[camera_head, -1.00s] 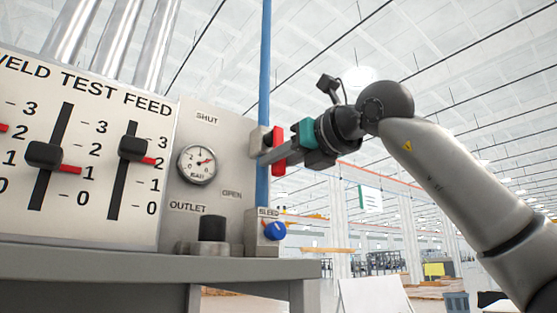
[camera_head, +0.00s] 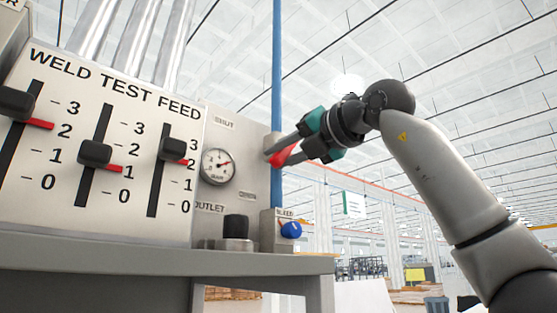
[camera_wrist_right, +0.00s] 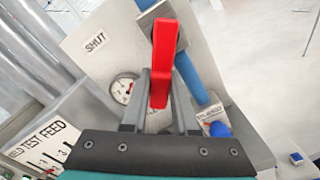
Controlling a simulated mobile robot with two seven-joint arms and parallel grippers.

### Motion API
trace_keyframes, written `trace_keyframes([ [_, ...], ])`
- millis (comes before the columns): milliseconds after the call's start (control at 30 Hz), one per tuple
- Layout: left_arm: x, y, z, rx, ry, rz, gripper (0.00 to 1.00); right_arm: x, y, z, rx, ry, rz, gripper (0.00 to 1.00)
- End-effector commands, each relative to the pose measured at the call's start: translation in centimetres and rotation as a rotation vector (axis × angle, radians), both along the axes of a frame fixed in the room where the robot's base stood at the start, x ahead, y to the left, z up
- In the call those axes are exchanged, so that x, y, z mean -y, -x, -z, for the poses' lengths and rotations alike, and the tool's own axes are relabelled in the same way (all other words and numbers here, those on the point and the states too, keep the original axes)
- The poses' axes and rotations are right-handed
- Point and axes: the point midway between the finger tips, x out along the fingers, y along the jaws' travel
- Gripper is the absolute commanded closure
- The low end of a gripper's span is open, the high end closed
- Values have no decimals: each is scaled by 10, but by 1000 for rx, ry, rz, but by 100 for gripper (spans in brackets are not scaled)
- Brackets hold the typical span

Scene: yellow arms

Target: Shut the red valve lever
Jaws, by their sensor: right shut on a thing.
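The red valve lever (camera_head: 282,157) is on the right side of the panel, by the blue pipe (camera_head: 277,80). In the head view it slants between the fingers of my right gripper (camera_head: 279,152). In the right wrist view the lever (camera_wrist_right: 163,55) lies between the two grey fingers (camera_wrist_right: 158,88), which are shut on it. The gripper hides part of the lever in the head view. The "SHUT" label (camera_head: 224,124) is above the gauge and the "OPEN" label (camera_head: 247,196) is below it. My left gripper is not in view.
A round gauge (camera_head: 218,166) sits left of the lever. A blue bleed knob (camera_head: 291,230) and a black outlet cap (camera_head: 236,228) are below. Black sliders (camera_head: 95,152) with red pointers fill the left panel. The air right of the panel is open around my arm.

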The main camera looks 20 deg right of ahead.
Motion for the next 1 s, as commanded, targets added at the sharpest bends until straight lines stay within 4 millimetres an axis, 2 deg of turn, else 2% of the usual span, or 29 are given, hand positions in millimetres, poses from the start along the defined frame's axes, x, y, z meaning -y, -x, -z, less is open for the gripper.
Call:
trace_keyframes([
  [600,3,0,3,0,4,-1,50,-17,7,-25,-195,-544,-4,100],
  [1000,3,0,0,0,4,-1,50,-20,7,-37,-286,-795,-3,100],
])
